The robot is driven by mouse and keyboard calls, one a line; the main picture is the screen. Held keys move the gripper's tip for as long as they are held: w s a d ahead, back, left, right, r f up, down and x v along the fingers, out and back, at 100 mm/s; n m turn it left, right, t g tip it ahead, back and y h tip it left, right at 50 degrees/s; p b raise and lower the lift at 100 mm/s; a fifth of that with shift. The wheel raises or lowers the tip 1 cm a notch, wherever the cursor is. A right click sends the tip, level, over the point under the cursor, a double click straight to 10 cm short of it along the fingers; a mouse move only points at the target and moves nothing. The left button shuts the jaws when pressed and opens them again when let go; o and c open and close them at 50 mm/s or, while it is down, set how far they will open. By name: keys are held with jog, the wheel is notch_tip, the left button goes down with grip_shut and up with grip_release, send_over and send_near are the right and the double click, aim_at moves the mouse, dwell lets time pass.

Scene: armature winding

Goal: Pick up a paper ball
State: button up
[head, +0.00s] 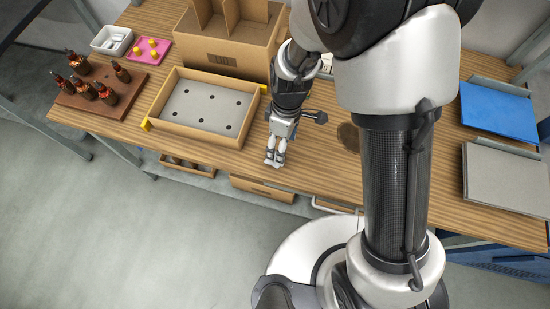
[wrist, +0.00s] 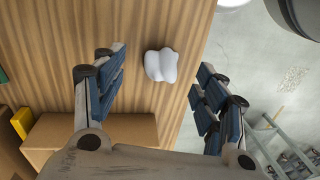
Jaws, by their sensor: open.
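A white crumpled paper ball (wrist: 160,65) lies on the wooden table (wrist: 150,20), close to the table's edge in the wrist view. My gripper (wrist: 162,90) is open, with its two blue-padded fingers spread to the left and right of the ball's line. Nothing is between the pads, and the ball shows ahead of them, apart from both. In the head view my gripper (head: 275,158) points down over the table near its front edge. I cannot make out the ball there; the gripper seems to hide it.
A cardboard tray (head: 190,140) with a grey holed insert stands left of my gripper, with a cardboard divider box (head: 228,50) behind it. Dark armatures stand on a brown board (head: 75,100). A white bin (head: 112,40) and pink tray (head: 135,53) are at the far left. Blue (head: 500,110) and grey folders lie right.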

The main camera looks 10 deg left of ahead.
jog(key=shift+s+a+f+b, duration=0.15)
jog(key=shift+f+b, duration=0.25)
jog(key=shift+f, duration=0.5)
jog(key=shift+s+f+b, duration=0.25)
jog(key=shift+f+b, duration=0.2)
jog(key=shift+f, duration=0.4)
jog(key=shift+s+a+f+b, duration=0.15)
jog(key=shift+f+b, duration=0.25)
jog(key=shift+f, duration=0.5)
jog(key=shift+d, duration=0.1)
jog(key=shift+r, duration=0.1)
jog(key=shift+c, duration=0.3)
jog(key=c, duration=0.7)
